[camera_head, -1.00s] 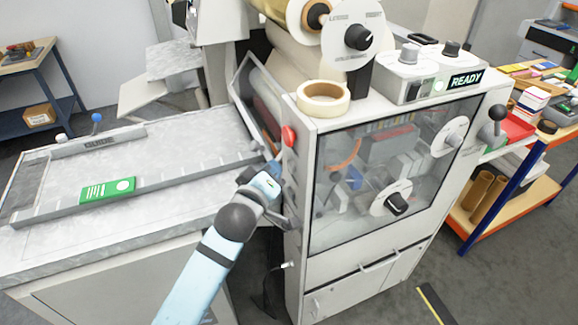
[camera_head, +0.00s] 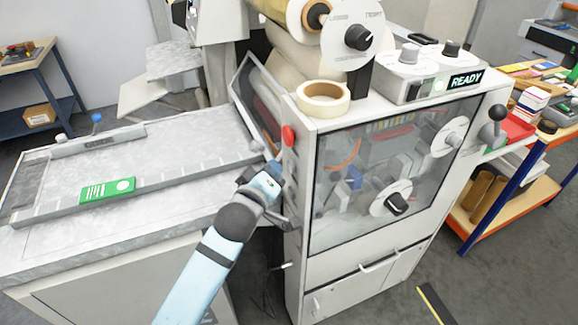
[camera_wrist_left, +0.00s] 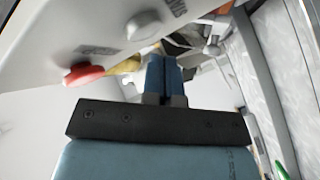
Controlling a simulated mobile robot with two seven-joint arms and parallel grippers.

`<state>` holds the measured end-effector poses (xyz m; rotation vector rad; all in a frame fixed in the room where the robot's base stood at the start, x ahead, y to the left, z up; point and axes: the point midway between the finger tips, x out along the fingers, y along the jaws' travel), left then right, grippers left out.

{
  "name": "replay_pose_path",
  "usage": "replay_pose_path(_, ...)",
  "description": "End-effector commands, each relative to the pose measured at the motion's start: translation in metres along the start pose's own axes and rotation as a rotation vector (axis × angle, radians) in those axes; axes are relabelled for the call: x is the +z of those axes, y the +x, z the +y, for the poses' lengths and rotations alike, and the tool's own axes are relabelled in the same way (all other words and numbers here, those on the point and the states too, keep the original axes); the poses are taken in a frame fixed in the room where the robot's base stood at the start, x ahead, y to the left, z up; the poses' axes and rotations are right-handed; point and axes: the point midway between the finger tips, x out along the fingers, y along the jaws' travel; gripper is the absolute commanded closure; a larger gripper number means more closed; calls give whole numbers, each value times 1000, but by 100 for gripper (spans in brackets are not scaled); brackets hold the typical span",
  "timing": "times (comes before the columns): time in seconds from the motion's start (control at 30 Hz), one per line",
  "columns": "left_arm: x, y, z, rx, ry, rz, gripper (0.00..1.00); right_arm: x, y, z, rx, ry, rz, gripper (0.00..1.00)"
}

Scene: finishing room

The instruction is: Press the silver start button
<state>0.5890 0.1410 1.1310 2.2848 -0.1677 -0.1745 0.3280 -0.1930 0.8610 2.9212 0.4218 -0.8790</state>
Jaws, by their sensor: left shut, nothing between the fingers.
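A round silver button (camera_wrist_left: 143,25) sits on the machine's pale side panel in the left wrist view, with lettering beside it. A red mushroom button (camera_wrist_left: 83,73) is next to it, and it also shows in the head view (camera_head: 288,135). My left gripper (camera_head: 276,168) is at the machine's left side, just below the red button. Its blue fingers (camera_wrist_left: 164,72) are shut and empty, and look apart from the silver button. In the head view I cannot make out the silver button. My right gripper is not in view.
The laminating machine (camera_head: 305,235) has a clear door and a READY display (camera_head: 466,80). A tape roll (camera_head: 323,101) lies on top. A tilted clear guard (camera_head: 256,95) stands close above my gripper. The feed table (camera_head: 160,215) at left carries a green card (camera_head: 107,190).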

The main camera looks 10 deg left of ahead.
Motion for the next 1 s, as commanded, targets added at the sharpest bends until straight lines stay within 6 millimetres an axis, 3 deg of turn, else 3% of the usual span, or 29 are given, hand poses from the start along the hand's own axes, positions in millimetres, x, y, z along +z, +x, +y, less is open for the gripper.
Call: replay_pose_path(1.0, 5, 7, 5, 0, -1, 0, 100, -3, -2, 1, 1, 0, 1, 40)
